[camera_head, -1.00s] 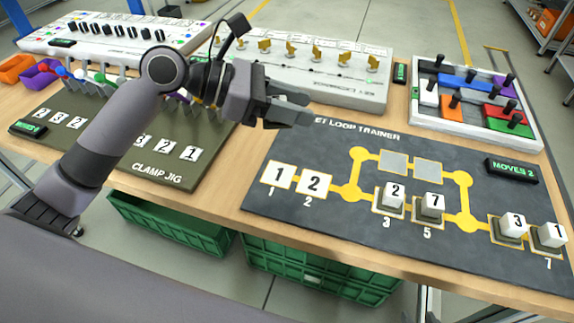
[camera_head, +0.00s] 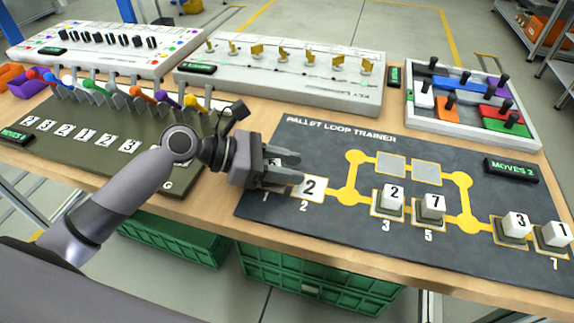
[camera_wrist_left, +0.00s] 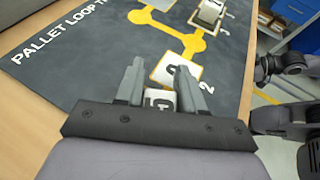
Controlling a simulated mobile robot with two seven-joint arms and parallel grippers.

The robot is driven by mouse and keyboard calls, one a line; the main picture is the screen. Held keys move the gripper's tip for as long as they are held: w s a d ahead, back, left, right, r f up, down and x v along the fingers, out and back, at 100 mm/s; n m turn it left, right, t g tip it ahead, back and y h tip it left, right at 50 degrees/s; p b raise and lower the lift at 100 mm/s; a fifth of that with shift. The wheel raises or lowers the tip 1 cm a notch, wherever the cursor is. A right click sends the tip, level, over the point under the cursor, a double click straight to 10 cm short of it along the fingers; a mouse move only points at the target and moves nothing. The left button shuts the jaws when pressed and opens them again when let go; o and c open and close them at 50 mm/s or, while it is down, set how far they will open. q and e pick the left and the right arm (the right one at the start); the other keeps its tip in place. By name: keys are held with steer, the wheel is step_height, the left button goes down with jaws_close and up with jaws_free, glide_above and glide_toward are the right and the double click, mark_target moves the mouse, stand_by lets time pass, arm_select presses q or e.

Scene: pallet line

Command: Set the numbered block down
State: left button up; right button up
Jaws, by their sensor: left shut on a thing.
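My left gripper (camera_head: 288,166) is low over the left end of the dark loop trainer board (camera_head: 340,245), at the station marked 1. Its two fingers (camera_wrist_left: 162,80) are apart in the left wrist view, with a white numbered block (camera_wrist_left: 160,99) between them. The block's number looks like 1 but is partly cut off. In the head view the fingers hide the block and most of station 1. The white square numbered 2 (camera_head: 310,188) lies just right of the fingertips.
Blocks numbered 2 (camera_head: 391,196), 7 (camera_head: 432,207), 3 (camera_head: 515,224) and 1 (camera_head: 555,234) stand on the board to the right. Two grey squares (camera_head: 390,166) are free. The clamp jig (camera_head: 60,150) is left, a key panel (camera_head: 290,80) behind, and a sliding puzzle (camera_head: 470,105) back right.

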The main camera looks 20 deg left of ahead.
arm_select(q)
steer(key=o, duration=1.1)
steer(key=shift+f, duration=0.1)
steer(key=v, duration=1.2)
